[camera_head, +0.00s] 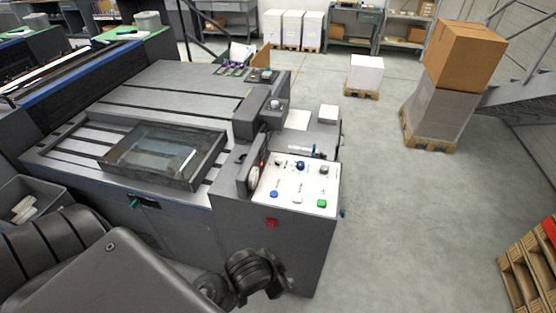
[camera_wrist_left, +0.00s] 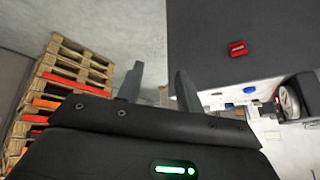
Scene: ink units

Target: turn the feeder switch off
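The white control panel (camera_head: 300,186) sits on top of the machine's near right corner, with knobs, small toggles and blue, white and green buttons. I cannot read which control is the feeder switch. A red switch (camera_head: 272,222) is on the dark front face below the panel; it also shows in the left wrist view (camera_wrist_left: 237,48). My left gripper (camera_wrist_left: 158,85) is open and empty, its two fingers apart. In the head view the dark left gripper (camera_head: 258,274) is low in front of that face, below the red switch; its fingers are hard to make out. My right gripper is out of view.
The dark machine (camera_head: 150,85) fills the left, with a framed glass window (camera_head: 163,152) on top. A round gauge (camera_wrist_left: 288,102) stands beside the panel. Wooden pallets (camera_head: 525,270) are at the right edge.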

